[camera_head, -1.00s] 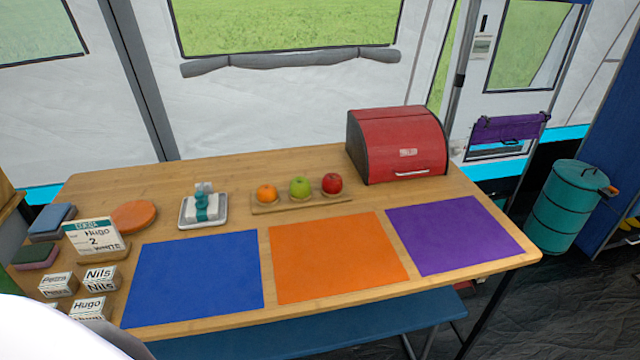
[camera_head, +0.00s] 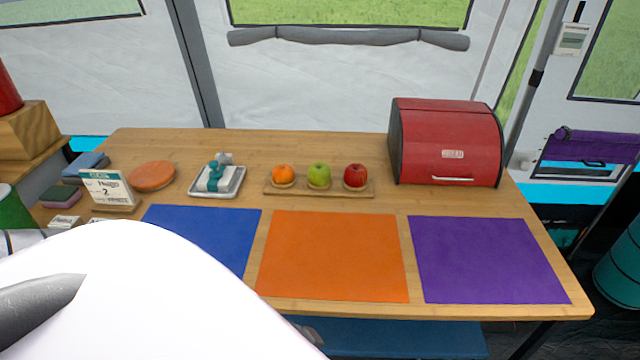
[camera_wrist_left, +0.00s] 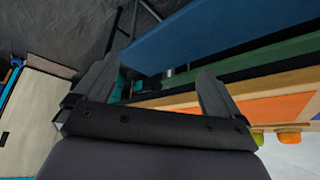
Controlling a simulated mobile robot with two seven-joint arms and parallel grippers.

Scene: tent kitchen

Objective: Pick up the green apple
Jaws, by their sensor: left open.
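The green apple (camera_head: 318,175) sits in the middle of a small wooden tray (camera_head: 357,193) on the table. An orange (camera_head: 283,174) is to its left and a red apple (camera_head: 355,176) to its right. My left gripper (camera_wrist_left: 158,88) shows in the left wrist view, open with nothing between its fingers. It is beside the table's edge and the blue bench, away from the fruit. In the head view my white arm covers the lower left, and no gripper fingers are visible there. My right gripper is in neither view.
Blue (camera_head: 215,232), orange (camera_head: 335,255) and purple (camera_head: 485,258) mats lie along the table's front. A red bread box (camera_head: 447,143) stands right of the fruit. A white dish (camera_head: 217,181) and an orange disc (camera_head: 152,176) are to the left. A blue bench (camera_wrist_left: 205,32) runs below the table's edge.

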